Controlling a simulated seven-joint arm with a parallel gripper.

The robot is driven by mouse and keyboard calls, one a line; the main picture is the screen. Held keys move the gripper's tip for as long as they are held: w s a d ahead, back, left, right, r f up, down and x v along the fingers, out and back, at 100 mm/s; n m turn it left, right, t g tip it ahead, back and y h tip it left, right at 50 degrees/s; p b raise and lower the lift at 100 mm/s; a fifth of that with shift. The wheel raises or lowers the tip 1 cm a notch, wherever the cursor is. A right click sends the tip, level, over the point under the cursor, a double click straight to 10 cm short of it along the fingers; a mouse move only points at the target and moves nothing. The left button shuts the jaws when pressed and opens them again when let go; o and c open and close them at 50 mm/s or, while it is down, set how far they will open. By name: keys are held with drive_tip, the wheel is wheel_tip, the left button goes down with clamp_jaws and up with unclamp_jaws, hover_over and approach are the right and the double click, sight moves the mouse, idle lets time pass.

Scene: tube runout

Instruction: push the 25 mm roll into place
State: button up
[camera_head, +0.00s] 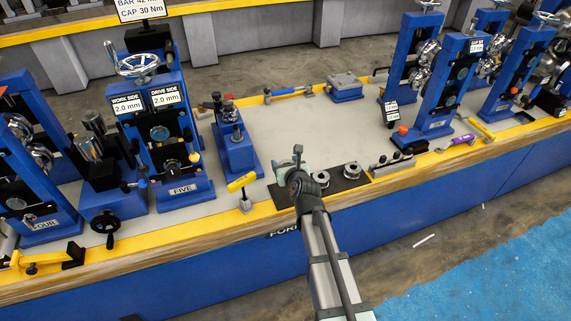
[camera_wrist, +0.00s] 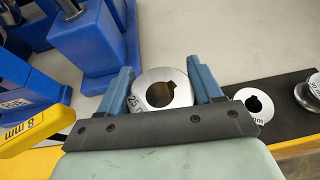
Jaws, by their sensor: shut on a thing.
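The 25 mm roll (camera_wrist: 146,84) is a shiny steel ring with a notched bore and a "25" mark on its face. In the wrist view it sits between the two blue fingers of my gripper (camera_wrist: 164,88), which is shut on it. The lower part of the roll is hidden behind the dark gripper plate. In the head view my gripper (camera_head: 298,155) is above the left end of the black mat (camera_head: 284,197), right of the blue stand marked FIVE (camera_head: 183,189). I cannot make out the held roll clearly there.
Two other steel rolls (camera_head: 321,177) (camera_head: 351,170) stand on the mat to the right. A yellow-handled 8 mm tool (camera_head: 241,182) stands to the left, near a small blue fixture (camera_head: 234,148). The grey bench top (camera_head: 310,125) behind my gripper is mostly clear.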

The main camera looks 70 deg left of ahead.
drive_tip(key=shift+c, duration=1.4)
